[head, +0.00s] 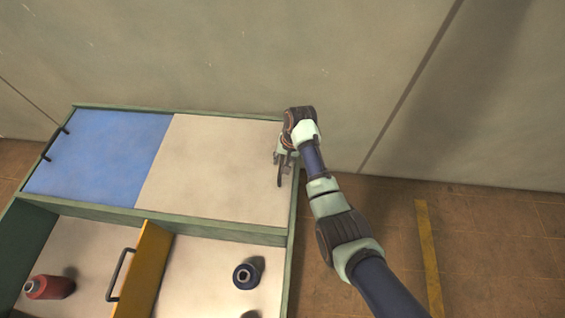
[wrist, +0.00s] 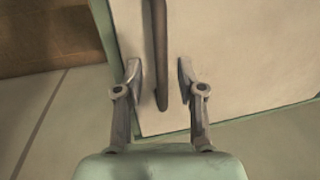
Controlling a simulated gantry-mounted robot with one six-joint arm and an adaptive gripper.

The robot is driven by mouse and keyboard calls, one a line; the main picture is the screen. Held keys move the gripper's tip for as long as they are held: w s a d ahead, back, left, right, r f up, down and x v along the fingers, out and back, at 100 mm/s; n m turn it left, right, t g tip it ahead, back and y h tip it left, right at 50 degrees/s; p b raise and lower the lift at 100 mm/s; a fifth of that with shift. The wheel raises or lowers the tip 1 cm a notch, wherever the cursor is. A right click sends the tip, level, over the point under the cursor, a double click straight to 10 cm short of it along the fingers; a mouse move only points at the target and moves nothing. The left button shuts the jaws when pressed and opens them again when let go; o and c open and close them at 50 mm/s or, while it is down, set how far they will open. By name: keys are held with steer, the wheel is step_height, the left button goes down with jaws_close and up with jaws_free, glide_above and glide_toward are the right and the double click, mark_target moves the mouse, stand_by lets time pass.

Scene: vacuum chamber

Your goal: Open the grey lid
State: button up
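The grey lid (head: 215,165) lies flat and closed over the right part of the green cabinet's back section, beside a blue lid (head: 103,157). My gripper (head: 285,172) is over the grey lid's right edge. In the wrist view the grey lid (wrist: 230,60) fills the upper right, with a dark bar handle (wrist: 160,50) standing along its edge. My gripper (wrist: 158,82) is open, its fingers on either side of the handle's near end with gaps showing. In the head view the handle is mostly hidden by my gripper.
The green cabinet (head: 210,228) has an open front section. It holds a red spool (head: 50,287), a dark blue spool (head: 246,276) and a yellow divider (head: 148,270) with a dark handle (head: 120,275). A wall (head: 250,50) stands close behind. Floor on the right is clear.

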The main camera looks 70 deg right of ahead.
steer(key=shift+w+f, duration=0.1)
steer(key=shift+f, duration=0.1)
jaws_close()
steer(key=shift+w, duration=0.1)
